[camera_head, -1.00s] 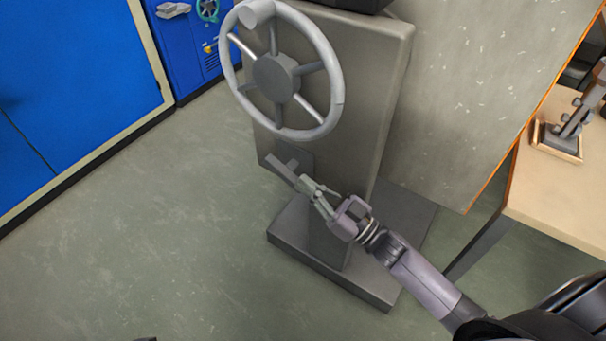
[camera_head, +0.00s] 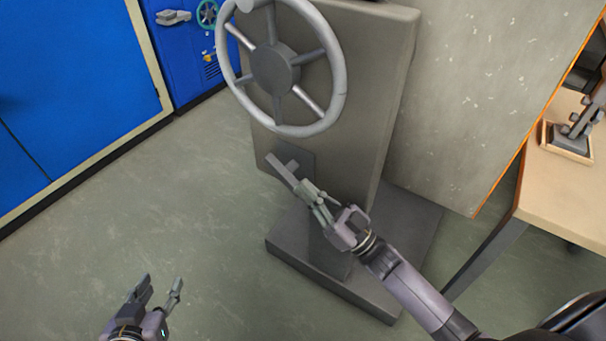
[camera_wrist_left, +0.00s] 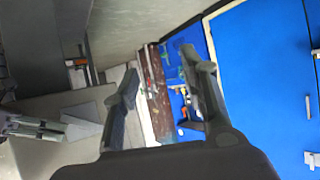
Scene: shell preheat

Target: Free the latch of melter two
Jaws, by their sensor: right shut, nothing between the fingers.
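A grey latch lever (camera_head: 280,170) juts from a square plate (camera_head: 303,160) low on the grey pedestal of the machine (camera_head: 360,120), under a large handwheel (camera_head: 275,68). No label shows which melter this is. My right gripper (camera_head: 304,186) is shut and empty, with its fingertips at the lever's lower right end. I cannot tell whether they touch it. My left gripper (camera_head: 162,285) is open and empty over the floor at lower left, apart from the machine. Its two spread fingers also show in the left wrist view (camera_wrist_left: 160,82).
The pedestal stands on a wide base plate (camera_head: 400,215). A grey panel (camera_head: 470,100) and a wooden table (camera_head: 565,200) with a small device (camera_head: 575,130) are at right. Blue cabinets (camera_head: 70,80) line the left. The floor (camera_head: 130,200) at left is clear.

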